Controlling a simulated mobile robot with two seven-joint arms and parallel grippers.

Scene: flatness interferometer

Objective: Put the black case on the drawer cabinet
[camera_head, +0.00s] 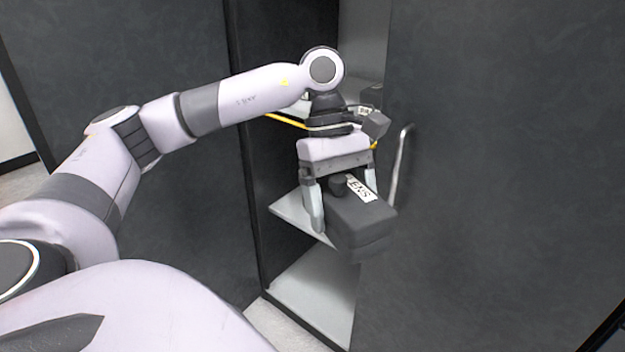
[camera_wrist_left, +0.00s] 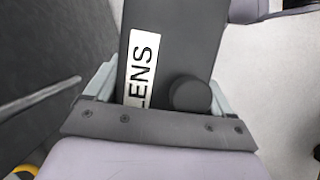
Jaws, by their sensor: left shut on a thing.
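The black case (camera_head: 358,222) is a dark box with a round knob and a white label; it hangs from my left gripper (camera_head: 341,208) in front of an open dark cupboard. My left gripper is shut on the case, with one finger on each side of it. In the left wrist view the case (camera_wrist_left: 185,45) fills the space between the fingers of the gripper (camera_wrist_left: 155,95), and its label reads "LENS". I cannot make out the drawer cabinet in either view. My right gripper is not in view.
The cupboard has light shelves (camera_head: 315,290) inside. A dark door (camera_head: 500,180) with a metal bar handle (camera_head: 399,165) stands close at the right of the case. Another dark panel (camera_head: 180,200) is at the left. Some pale floor (camera_head: 275,322) shows below.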

